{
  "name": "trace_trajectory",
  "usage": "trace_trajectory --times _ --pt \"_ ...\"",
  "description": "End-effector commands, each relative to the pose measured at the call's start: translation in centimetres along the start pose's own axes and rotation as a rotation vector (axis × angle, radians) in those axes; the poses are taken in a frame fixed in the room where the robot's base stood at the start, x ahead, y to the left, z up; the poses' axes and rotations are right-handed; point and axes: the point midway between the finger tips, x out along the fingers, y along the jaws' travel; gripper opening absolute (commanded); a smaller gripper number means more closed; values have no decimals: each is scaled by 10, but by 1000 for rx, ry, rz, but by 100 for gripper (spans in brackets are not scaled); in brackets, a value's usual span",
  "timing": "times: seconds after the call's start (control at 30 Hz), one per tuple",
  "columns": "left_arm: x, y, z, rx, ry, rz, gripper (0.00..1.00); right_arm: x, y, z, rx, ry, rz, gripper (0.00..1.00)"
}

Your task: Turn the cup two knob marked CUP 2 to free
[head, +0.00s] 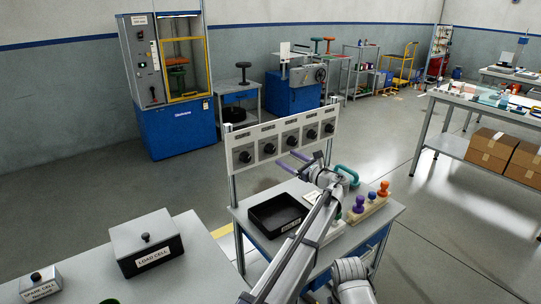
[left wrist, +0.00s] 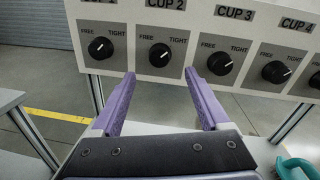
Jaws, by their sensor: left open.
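The cup two knob (left wrist: 159,55) is a round black knob on a grey plate under the CUP 2 label (left wrist: 166,4), on an upright white panel. Its white mark points up and right, toward TIGHT. It also shows in the head view (head: 269,148). My left gripper (left wrist: 160,77) has two purple fingers, apart and empty. In the left wrist view they frame the space just below this knob; no contact is visible. In the head view the left gripper (head: 292,162) is in front of the panel. My right gripper is not in view.
The CUP 1 knob (left wrist: 100,48) and CUP 3 knob (left wrist: 220,63) flank it closely. Below the panel (head: 233,140), a table holds a black tray (head: 263,222), a teal handle (head: 348,172) and a wooden block with coloured knobs (head: 368,209). A LOAD CELL box (head: 146,243) stands at left.

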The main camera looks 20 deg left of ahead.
Motion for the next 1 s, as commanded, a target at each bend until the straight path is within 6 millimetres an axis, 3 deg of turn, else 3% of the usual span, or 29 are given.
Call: trace_trajectory --times 0.27,0.7,1.0 --pt "10 0 1 -1 1 1 79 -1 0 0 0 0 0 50" --pt "71 0 0 -2 1 2 79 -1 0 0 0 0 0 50" --pt "78 0 0 -2 1 0 79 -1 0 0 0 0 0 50"
